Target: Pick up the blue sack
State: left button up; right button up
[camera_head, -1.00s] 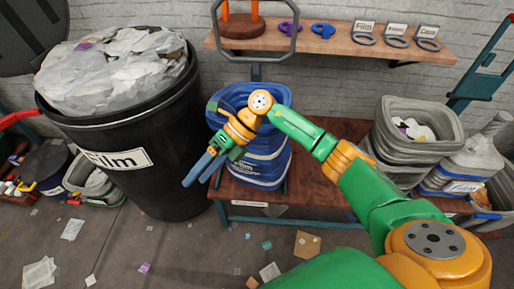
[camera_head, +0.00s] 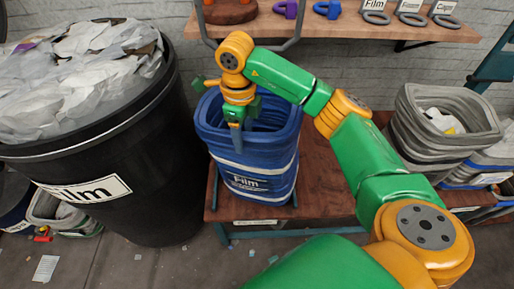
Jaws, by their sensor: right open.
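The blue sack (camera_head: 262,182) stands upright on the wooden bench, with a "Film" label on its front and an open top. My right gripper (camera_head: 238,145) points down at the front-left rim of the sack, its fingers overlapping the rim in the picture. It is open; whether the rim lies between the fingers I cannot tell. My right arm comes in from the right and hides part of the sack's far rim. My left gripper is not in view.
A large black "Film" bin (camera_head: 150,200) full of pale plastic stands close to the left of the sack. Grey sacks (camera_head: 445,125) stand on the right of the bench (camera_head: 330,170). A shelf (camera_head: 340,28) with tags is above.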

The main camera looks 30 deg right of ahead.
aim_at(245, 148)
notch_tip(245, 148, down, 5)
jog(key=shift+s+f+p, duration=0.1)
jog(key=shift+f+p, duration=0.05)
jog(key=shift+p, duration=0.2)
grip_shut()
dwell(1.2)
